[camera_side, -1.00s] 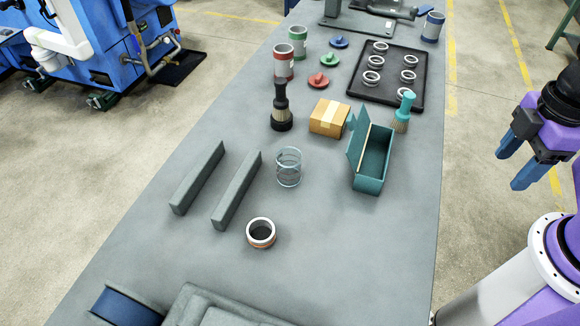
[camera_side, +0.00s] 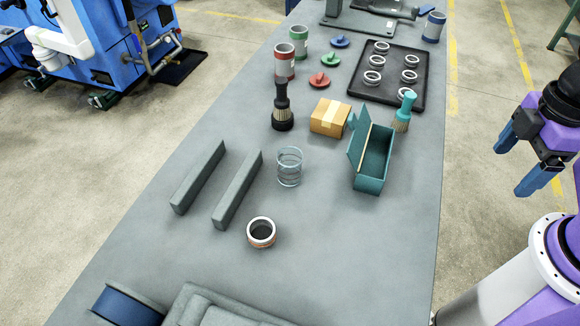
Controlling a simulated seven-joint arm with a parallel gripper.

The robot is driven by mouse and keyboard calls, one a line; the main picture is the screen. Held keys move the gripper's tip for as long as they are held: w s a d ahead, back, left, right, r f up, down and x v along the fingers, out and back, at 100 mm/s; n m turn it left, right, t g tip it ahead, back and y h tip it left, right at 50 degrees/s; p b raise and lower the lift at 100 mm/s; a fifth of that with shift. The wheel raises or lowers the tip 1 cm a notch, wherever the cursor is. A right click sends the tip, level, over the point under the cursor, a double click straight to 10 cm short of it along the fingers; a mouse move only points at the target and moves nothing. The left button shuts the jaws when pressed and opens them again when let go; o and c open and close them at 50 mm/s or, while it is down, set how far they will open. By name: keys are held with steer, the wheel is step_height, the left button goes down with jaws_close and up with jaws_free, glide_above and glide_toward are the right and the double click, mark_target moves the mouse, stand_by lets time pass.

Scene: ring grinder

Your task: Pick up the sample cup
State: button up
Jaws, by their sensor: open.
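A clear, glass-like cup (camera_side: 289,167) stands upright on the grey table, right of two grey bars. A short round cup or ring (camera_side: 261,232) with a pale rim, dark inside and brownish lower band sits nearer the camera. I cannot tell for sure which of the two is the sample cup. My gripper (camera_side: 516,163), with two blue fingers, is at the right, off the table's right edge in the picture and far from both. It is open, with nothing between the fingers.
The two grey bars (camera_side: 237,190) lie left of the clear cup. A teal open box (camera_side: 374,158), cardboard box (camera_side: 330,117), black-handled brush (camera_side: 282,108) and teal brush (camera_side: 404,110) stand behind. A black tray (camera_side: 389,92) holds several rings. The table's front right is clear.

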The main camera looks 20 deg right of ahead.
steer(key=shift+w, duration=0.1)
steer(key=n+t+h, duration=1)
steer(key=n+t, duration=0.5)
steer(key=n, duration=0.2)
glide_above(291, 150)
steer(key=v, duration=0.5)
step_height(291, 150, down, 9)
steer(key=shift+a+f, duration=0.1)
steer(key=shift+f, duration=2.8)
steer(key=shift+f+x, duration=0.2)
steer(key=shift+x, duration=1)
steer(key=shift+f+x, duration=0.15)
steer(key=shift+x, duration=1.05)
steer(key=c, duration=1)
